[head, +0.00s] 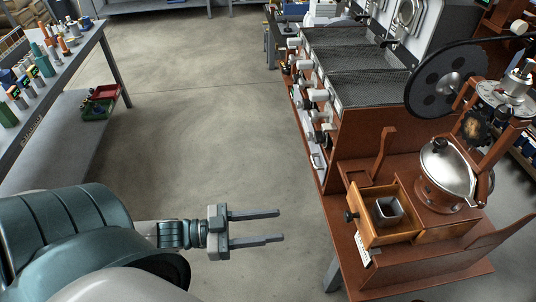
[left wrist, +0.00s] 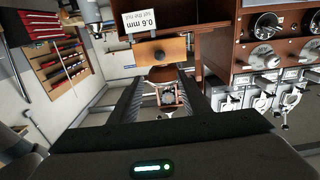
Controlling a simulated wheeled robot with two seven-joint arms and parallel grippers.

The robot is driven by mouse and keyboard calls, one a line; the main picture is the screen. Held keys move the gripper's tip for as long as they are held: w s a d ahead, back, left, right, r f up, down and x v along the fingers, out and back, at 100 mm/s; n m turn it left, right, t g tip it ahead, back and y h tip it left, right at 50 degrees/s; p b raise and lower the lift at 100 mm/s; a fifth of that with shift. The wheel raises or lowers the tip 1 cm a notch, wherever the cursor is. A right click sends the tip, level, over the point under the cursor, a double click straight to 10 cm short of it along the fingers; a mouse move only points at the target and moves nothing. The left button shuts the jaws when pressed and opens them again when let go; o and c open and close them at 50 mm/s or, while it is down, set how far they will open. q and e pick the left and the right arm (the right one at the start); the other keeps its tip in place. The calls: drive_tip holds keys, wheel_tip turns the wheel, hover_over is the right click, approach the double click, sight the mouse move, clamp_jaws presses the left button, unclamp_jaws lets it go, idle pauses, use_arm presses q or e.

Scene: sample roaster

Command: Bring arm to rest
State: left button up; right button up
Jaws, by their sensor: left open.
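My left gripper (head: 281,225) reaches in from the lower left in the head view. Its two straight fingers are parallel and spread apart, with nothing between them. It is over open floor, to the left of the wooden bench and apart from it. In the left wrist view the open fingers (left wrist: 162,85) point toward the wooden drawer front, with a gap between. My right gripper is in neither view.
A hand grinder (head: 442,175) stands on the bench at the right, its wooden drawer (head: 364,228) pulled out with a square metal cup (head: 389,212) inside. A roaster (head: 355,62) stands behind. A tool table (head: 40,120) is at the left. The floor between is clear.

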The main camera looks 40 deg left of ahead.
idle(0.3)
use_arm(q)
drive_tip(key=w+a+f+n+y, duration=0.15)
drive_tip(key=a+f+y, duration=0.3)
drive_tip(key=f, duration=0.55)
drive_tip(key=w+a+f+n+y, duration=0.1)
drive_tip(key=a+f+n+y, duration=0.3)
drive_tip(key=f, duration=0.6)
drive_tip(key=s+a+f+g+y, duration=0.1)
drive_tip(key=s+a+f, duration=0.15)
drive_tip(key=f, duration=0.55)
drive_tip(key=s+a+f+g+y, duration=0.1)
drive_tip(key=s+a+f, duration=0.15)
drive_tip(key=f, duration=0.45)
drive_tip(key=s+d+f+g+y, duration=0.25)
drive_tip(key=s+f+g, duration=0.25)
drive_tip(key=s+f, duration=0.95)
drive_tip(key=s+d+f+n+g, duration=0.1)
drive_tip(key=s+d+f+g, duration=0.3)
drive_tip(key=s+d+f, duration=0.6)
drive_tip(key=s, duration=0.3)
drive_tip(key=shift+s+g, duration=0.2)
drive_tip(key=shift+g, duration=0.2)
